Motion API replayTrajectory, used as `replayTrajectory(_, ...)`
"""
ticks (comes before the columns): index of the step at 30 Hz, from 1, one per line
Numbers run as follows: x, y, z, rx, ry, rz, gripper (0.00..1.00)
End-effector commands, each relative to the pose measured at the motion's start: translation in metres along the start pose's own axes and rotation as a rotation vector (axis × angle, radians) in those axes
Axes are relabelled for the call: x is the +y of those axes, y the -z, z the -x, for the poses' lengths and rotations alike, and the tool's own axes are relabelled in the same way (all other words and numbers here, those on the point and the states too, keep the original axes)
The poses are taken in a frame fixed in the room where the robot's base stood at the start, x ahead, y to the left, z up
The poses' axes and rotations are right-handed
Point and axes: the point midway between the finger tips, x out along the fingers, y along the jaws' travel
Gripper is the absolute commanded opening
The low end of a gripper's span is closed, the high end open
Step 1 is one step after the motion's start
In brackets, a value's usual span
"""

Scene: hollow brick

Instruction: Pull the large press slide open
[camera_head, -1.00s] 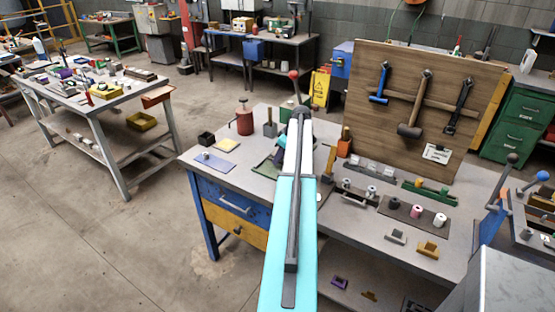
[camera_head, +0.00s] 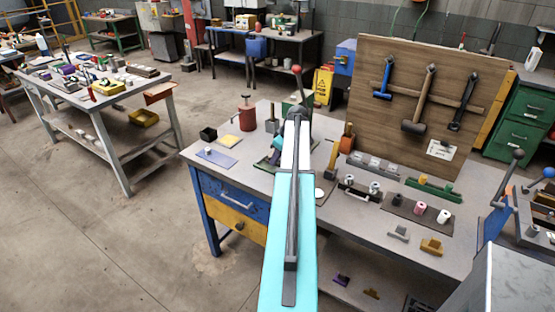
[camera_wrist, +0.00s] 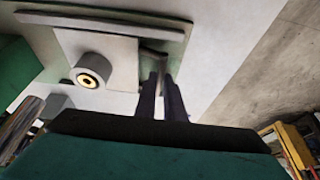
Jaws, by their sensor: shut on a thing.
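In the wrist view, the two dark fingers of my gripper (camera_wrist: 160,90) are close together at the edge of a pale grey plate, apparently the large press slide (camera_wrist: 115,48). They are shut on a small grey upright piece (camera_wrist: 153,57) there, apparently its handle. A round grey knob with a brass centre (camera_wrist: 91,72) stands on the plate to the left of the fingers. In the head view, my arm covers my gripper and most of the press. A red-knobbed lever (camera_head: 297,70) and green parts (camera_head: 288,106) show behind the arm.
The workbench (camera_head: 345,222) carries a red canister (camera_head: 246,117), a black box (camera_head: 208,134) and rows of small parts to the right. A tool board (camera_head: 425,110) stands at the back. Open floor lies left of the blue and yellow drawers (camera_head: 235,197).

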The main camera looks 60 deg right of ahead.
Motion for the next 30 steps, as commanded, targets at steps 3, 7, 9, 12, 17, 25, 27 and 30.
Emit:
replayTrajectory(3,-0.016,-0.001,-0.001,0.0,0.001,0.002,0.0)
replayTrajectory(7,-0.03,-0.001,-0.001,0.001,0.001,0.001,0.0)
replayTrajectory(9,-0.037,-0.001,0.0,0.001,0.001,0.001,0.0)
replayTrajectory(12,-0.048,0.0,0.0,0.001,0.001,0.002,0.0)
replayTrajectory(17,-0.063,0.0,0.0,0.001,0.001,0.002,0.0)
replayTrajectory(25,-0.067,0.001,0.001,0.001,0.001,0.001,0.0)
replayTrajectory(27,-0.067,0.001,0.001,0.001,0.001,0.001,0.0)
replayTrajectory(30,-0.067,0.001,0.001,0.002,0.001,0.001,0.0)
